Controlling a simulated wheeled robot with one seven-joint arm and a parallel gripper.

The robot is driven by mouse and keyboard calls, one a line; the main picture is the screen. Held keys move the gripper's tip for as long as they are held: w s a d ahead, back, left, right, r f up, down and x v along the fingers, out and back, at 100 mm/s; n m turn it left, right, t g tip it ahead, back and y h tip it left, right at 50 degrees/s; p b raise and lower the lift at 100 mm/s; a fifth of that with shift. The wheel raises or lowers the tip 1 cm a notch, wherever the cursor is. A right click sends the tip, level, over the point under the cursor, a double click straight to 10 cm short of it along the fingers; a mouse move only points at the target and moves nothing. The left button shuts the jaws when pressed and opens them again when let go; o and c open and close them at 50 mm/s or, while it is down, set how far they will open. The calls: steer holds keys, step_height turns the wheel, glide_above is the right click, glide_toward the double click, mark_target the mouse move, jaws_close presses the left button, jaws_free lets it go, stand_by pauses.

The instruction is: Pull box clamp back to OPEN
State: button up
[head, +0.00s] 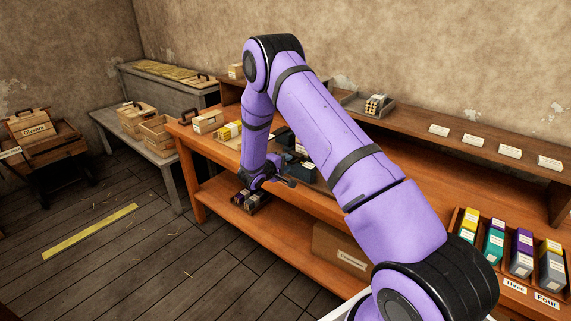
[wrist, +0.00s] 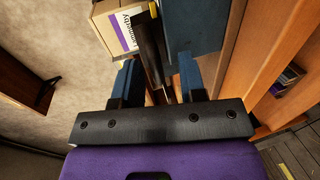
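A dark blue press body (head: 290,143) stands on the workbench, partly behind my arm in the head view. Contact with the bar cannot be told.
A cream box with a purple stripe (wrist: 117,28) lies left of the bar. Small dark boxes (head: 250,200) sit on the lower shelf, with a cardboard box (head: 340,250) to the right. The bench's wooden edge (wrist: 262,65) is close on the right.

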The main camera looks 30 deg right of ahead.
steer(key=shift+a, duration=0.1)
steer(key=v, duration=1)
steer(key=shift+a, duration=0.3)
steer(key=shift+s+r, duration=0.15)
